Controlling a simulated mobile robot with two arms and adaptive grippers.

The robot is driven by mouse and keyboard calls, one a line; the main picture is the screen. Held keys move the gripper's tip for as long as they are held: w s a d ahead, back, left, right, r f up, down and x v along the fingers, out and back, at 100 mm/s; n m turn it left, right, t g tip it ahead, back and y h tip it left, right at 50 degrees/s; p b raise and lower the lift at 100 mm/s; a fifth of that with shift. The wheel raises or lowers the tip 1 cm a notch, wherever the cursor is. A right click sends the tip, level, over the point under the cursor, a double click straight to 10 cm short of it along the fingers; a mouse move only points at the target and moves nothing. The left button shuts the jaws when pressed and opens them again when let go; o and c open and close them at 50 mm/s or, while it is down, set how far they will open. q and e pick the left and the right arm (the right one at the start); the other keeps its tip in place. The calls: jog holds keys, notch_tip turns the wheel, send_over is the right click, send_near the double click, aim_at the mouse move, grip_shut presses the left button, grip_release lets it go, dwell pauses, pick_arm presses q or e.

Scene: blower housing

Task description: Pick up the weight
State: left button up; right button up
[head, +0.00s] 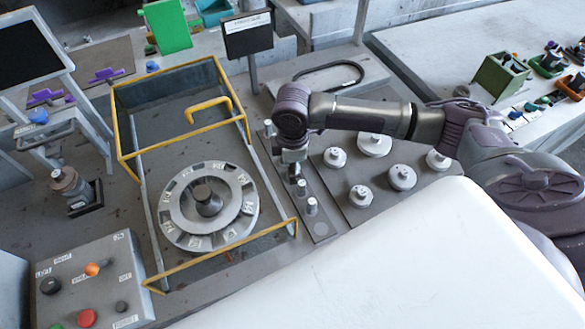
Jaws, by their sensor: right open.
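Several pale round weights with knobs on top stand on a grey plate (349,213). One weight (374,145) is at the back, one (335,157) at the left, one (402,177) in the middle, one (361,195) at the front and one (437,160) at the right. Small upright metal pegs (311,206) stand on a narrow strip left of the plate. My right gripper (294,174) points down over this strip, close to a peg, and is open. Its fingers are small here, and I cannot tell whether they touch the peg. My left gripper is not in view.
A ring-shaped rotor (171,218) lies inside a yellow-edged frame (152,157) left of the strip. A control box (95,283) with buttons is at the lower left. A small sign (248,36) stands behind. A white surface covers the lower right.

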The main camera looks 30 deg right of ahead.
grip_shut()
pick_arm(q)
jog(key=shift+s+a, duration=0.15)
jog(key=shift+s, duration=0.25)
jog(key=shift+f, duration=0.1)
pick_arm(e)
jog(key=shift+r, duration=0.1)
